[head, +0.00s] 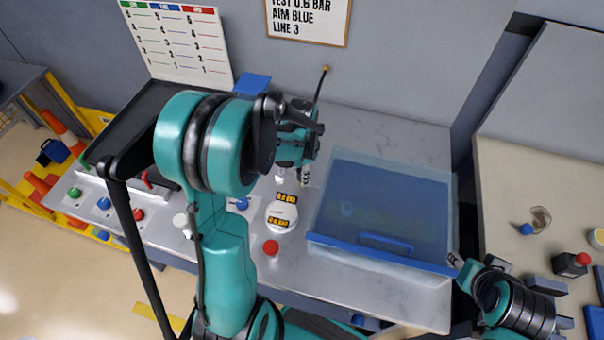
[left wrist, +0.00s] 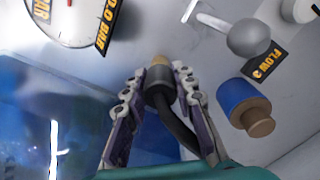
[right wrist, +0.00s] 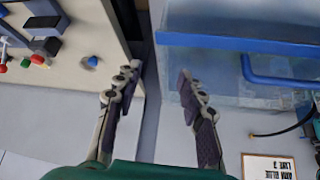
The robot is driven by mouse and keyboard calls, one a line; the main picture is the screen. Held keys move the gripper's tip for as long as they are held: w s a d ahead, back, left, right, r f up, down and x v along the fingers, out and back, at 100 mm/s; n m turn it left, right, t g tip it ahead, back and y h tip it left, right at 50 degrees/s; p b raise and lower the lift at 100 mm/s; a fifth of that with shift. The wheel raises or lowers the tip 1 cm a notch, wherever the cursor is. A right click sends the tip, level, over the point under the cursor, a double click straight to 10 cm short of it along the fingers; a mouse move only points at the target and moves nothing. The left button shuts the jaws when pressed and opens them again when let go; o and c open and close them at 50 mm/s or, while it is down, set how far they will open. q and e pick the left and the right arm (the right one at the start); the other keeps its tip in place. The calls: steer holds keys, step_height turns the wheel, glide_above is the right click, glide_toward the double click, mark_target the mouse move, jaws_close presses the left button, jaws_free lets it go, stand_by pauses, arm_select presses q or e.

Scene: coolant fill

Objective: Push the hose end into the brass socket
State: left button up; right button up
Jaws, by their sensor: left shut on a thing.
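In the left wrist view my left gripper (left wrist: 154,88) is shut on the dark hose end (left wrist: 158,94), with the black hose curving down between the fingers. A brass-coloured ring and a grey tip show just beyond the fingertips; I cannot tell whether the brass belongs to the hose end or to the socket, or whether they touch. In the head view the left gripper (head: 293,180) points down over the bench behind the white gauge (head: 282,217), and its own arm hides part of the bench. My right gripper (right wrist: 157,75) is open and empty near the clear bin's front right corner.
The clear blue bin (head: 345,243) stands right of the left gripper. A blue cylinder with a brown end (left wrist: 245,105) and a grey ball-knob lever (left wrist: 250,39) are close to the hose end. A side bench (head: 500,160) is at the right.

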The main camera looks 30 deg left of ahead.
arm_select(q)
steer(key=shift+r, duration=0.15)
arm_select(e)
steer(key=shift+r, duration=0.1)
arm_select(q)
steer(key=shift+r+p, duration=0.8)
steer(key=shift+r, duration=0.2)
arm_select(e)
steer(key=shift+r, duration=0.7)
arm_select(q)
steer(key=shift+b, duration=0.3)
arm_select(e)
steer(key=shift+f, duration=0.25)
arm_select(q)
steer(key=shift+f+b, duration=0.95)
steer(key=shift+f, duration=0.2)
arm_select(e)
steer(key=shift+f, duration=0.95)
arm_select(q)
steer(key=o, duration=1)
steer(key=shift+r, duration=0.15)
step_height(320, 180, up, 12)
steer(key=shift+f, duration=0.15)
